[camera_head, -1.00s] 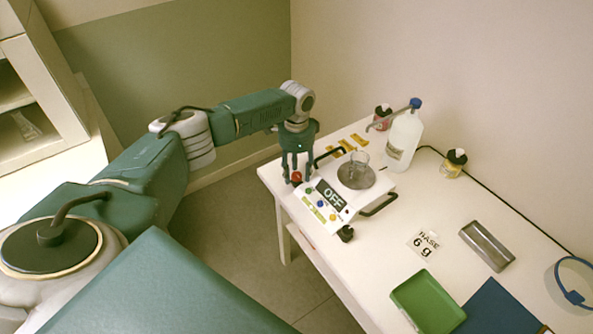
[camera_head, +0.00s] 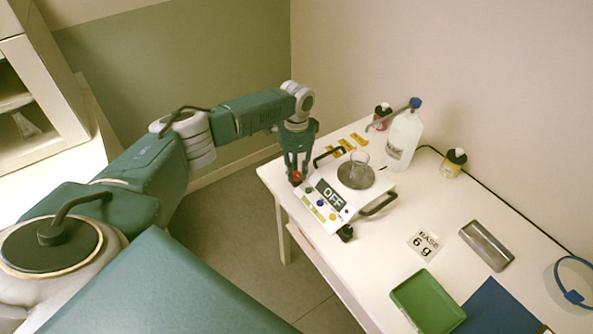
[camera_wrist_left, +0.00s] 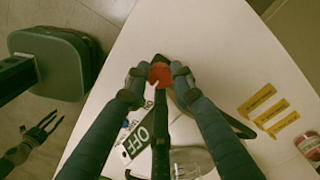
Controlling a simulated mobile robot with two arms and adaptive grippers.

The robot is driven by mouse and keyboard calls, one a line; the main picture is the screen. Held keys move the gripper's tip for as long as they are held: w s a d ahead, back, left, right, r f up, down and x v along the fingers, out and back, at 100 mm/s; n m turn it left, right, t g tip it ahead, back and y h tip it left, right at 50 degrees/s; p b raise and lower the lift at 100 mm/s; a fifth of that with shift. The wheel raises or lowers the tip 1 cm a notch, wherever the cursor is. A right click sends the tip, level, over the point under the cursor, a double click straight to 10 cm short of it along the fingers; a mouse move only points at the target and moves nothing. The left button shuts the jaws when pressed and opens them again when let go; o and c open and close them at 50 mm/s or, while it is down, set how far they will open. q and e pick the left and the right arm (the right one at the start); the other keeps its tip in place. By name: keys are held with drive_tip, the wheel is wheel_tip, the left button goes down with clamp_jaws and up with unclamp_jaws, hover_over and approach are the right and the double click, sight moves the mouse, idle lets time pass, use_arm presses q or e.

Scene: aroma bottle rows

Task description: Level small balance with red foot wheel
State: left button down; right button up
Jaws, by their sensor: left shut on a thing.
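The small balance (camera_head: 345,209) stands on the white table, its display (camera_head: 330,195) reading OFF. A glass beaker (camera_head: 360,162) sits on its round dark pan (camera_head: 356,177). The red foot wheel (camera_head: 297,176) is at the balance's left corner; a dark foot wheel (camera_head: 346,233) is at the near corner. My left gripper (camera_head: 297,171) points down and is shut on the red foot wheel. In the left wrist view, the red foot wheel (camera_wrist_left: 160,74) lies between the two fingertips (camera_wrist_left: 158,80).
A wash bottle (camera_head: 403,141), two small dark-capped bottles (camera_head: 454,163) and yellow labels (camera_head: 347,143) stand or lie behind the balance. A BASE 6 g card (camera_head: 424,244), metal tray (camera_head: 486,246), green tray (camera_head: 427,302) and blue mat (camera_head: 500,306) lie to the right.

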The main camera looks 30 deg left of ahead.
use_arm(q)
drive_tip(key=shift+r+n, duration=0.1)
drive_tip(key=shift+n, duration=0.2)
drive_tip(key=shift+r+n+p, duration=0.1)
drive_tip(key=shift+n+p, duration=0.7)
drive_tip(key=shift+p, duration=0.1)
drive_tip(key=n+p, duration=0.1)
drive_tip(key=n, duration=0.1)
drive_tip(key=shift+n+p, duration=0.3)
drive_tip(key=shift+p, duration=0.05)
drive_tip(key=n+p, duration=0.1)
drive_tip(key=n, duration=0.2)
drive_tip(key=shift+n+p, duration=0.3)
drive_tip(key=shift+p, duration=0.1)
drive_tip(key=shift+n+p, duration=0.6)
drive_tip(key=shift+n, duration=0.9)
